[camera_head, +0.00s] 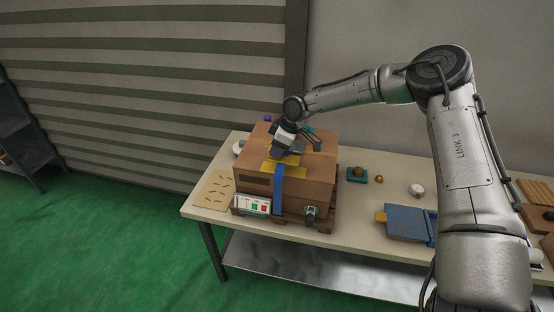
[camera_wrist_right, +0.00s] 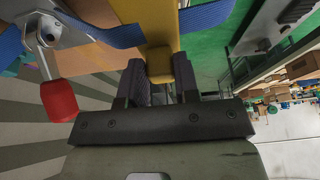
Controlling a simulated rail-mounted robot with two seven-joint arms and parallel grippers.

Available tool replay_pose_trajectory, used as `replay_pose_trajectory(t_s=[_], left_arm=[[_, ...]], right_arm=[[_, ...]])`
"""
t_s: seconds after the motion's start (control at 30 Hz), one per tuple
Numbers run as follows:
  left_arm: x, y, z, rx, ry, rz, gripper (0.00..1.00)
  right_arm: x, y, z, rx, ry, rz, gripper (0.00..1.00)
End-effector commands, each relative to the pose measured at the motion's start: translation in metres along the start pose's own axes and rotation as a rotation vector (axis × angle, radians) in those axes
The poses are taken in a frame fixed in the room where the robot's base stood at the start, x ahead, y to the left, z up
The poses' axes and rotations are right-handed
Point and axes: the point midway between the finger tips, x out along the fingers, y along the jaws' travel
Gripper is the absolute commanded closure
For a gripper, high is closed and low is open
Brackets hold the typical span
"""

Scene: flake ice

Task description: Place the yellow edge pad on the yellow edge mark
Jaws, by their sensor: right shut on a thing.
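A brown box (camera_head: 254,165) stands on the table, with a blue strap (camera_head: 279,190) down its front. My right gripper (camera_head: 280,158) is at the box's top front edge, over the strap's upper end. In the right wrist view its fingers (camera_wrist_right: 160,82) are shut on a yellow piece, the yellow edge pad (camera_wrist_right: 158,63). A paler yellow strip (camera_wrist_right: 152,18) lies just beyond the pad, with blue strap (camera_wrist_right: 205,15) to either side. Yellow also shows on the box beside the gripper; I cannot tell pad from edge mark there. My left gripper is out of view.
A white panel with green and red squares (camera_head: 252,205) and a metal buckle (camera_head: 311,213) are at the box's front. A blue folder-like item (camera_head: 405,222), a teal block (camera_head: 357,175) and small round items lie to the right. A red-tipped lever (camera_wrist_right: 58,100) is near the gripper in the wrist view.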

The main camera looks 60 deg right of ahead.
Motion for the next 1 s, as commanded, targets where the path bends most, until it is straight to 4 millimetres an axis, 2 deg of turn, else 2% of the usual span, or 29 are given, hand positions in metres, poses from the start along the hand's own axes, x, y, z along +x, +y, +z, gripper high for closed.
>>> replay_pose_trajectory(t_s=[0.13,0.43,0.93,0.97,1.0], left_arm=[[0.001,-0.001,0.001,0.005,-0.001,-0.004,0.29],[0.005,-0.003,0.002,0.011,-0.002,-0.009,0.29],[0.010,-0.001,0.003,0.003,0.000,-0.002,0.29],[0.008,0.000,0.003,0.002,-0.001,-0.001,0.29],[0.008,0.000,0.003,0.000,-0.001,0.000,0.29]], right_arm=[[0.004,0.000,-0.001,-0.001,0.000,0.000,0.94],[0.036,0.000,0.012,-0.002,-0.001,0.000,0.94],[0.043,0.000,0.016,-0.001,0.002,0.000,0.94],[0.042,0.000,0.015,-0.001,0.002,0.000,0.69],[0.042,0.000,0.015,-0.001,0.001,0.000,0.65]])
